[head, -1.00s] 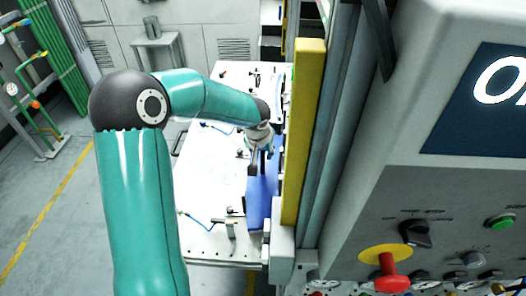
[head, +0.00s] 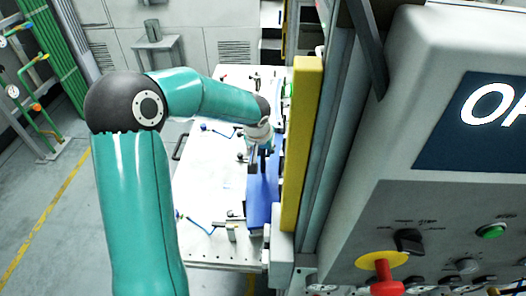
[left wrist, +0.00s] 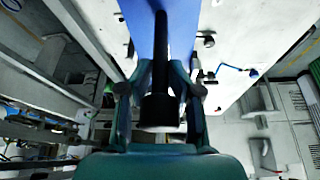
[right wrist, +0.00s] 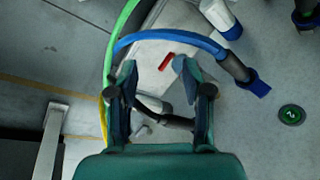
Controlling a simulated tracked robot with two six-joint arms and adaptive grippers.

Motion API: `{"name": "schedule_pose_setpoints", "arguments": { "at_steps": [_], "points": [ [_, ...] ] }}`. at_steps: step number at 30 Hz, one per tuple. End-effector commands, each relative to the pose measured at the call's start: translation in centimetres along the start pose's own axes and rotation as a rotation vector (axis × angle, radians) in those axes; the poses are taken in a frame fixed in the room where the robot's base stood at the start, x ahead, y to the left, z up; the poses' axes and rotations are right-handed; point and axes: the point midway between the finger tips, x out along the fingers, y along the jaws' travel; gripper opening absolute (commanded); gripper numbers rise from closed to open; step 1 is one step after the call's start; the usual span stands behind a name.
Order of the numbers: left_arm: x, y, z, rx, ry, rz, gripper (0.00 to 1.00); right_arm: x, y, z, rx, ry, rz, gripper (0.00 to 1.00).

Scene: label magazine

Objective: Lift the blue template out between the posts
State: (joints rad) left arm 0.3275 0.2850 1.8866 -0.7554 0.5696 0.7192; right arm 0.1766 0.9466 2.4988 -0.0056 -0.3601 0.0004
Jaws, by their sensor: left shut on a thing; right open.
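The blue template (head: 262,205) is a long flat blue plate at the right side of the white table in the head view, close beside the yellow upright. It also shows in the left wrist view (left wrist: 140,28), running away from the gripper. My left gripper (head: 262,152) is over the template. In the left wrist view its fingers are shut around a black bar-like handle (left wrist: 160,60) in front of the template. A small post with a clamp (head: 231,230) stands left of the template's near end. Whether the template touches the table is hidden. My right gripper (right wrist: 155,75) is open and empty.
The yellow upright (head: 303,140) and the grey machine with its control panel (head: 440,215) close off the right side. The white table (head: 205,180) is mostly clear left of the template, apart from small clamps and blue hoses. Blue hose (right wrist: 175,38) lies beyond my right gripper.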

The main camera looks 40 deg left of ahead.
Motion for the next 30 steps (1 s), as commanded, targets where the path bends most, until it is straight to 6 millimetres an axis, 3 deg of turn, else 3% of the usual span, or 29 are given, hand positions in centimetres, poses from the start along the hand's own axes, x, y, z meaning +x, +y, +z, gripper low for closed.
{"name": "schedule_pose_setpoints", "arguments": {
  "at_steps": [30],
  "points": [
    [-4.8, 0.1, -2.1, 0.000, 0.003, 0.002, 0.00, -2.9, -1.1, 0.0, 0.000, 0.000, 0.000, 0.49]
  ]
}}
